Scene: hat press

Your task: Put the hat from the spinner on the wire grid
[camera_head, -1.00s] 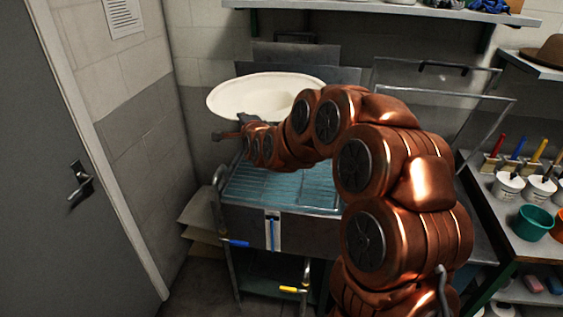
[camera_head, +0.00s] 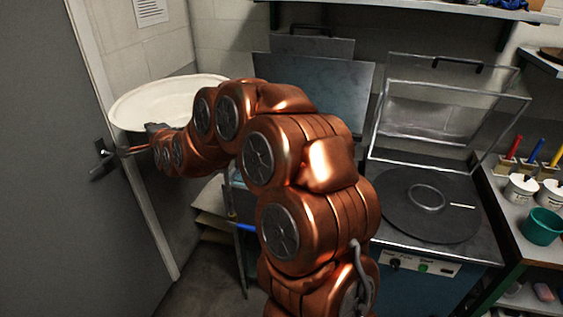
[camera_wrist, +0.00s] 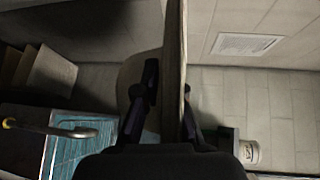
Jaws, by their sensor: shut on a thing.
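The cream, wide-brimmed hat (camera_head: 165,98) is held up at the left, in front of the wall beside the door. My gripper (camera_head: 153,128) is shut on its near brim. In the wrist view the brim (camera_wrist: 175,60) shows edge-on between the fingers of my gripper (camera_wrist: 168,88). The spinner (camera_head: 428,207), a dark round plate with a ring on it, is bare at the right. The wire grid (camera_wrist: 85,135) over a blue tank shows at lower left in the wrist view. My arm hides most of it in the head view.
The grey door with its handle (camera_head: 101,150) is close to the hat on the left. A raised clear lid (camera_head: 440,105) stands behind the spinner. A shelf with white tubs (camera_head: 521,187) and a green bucket (camera_head: 543,227) is at the right.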

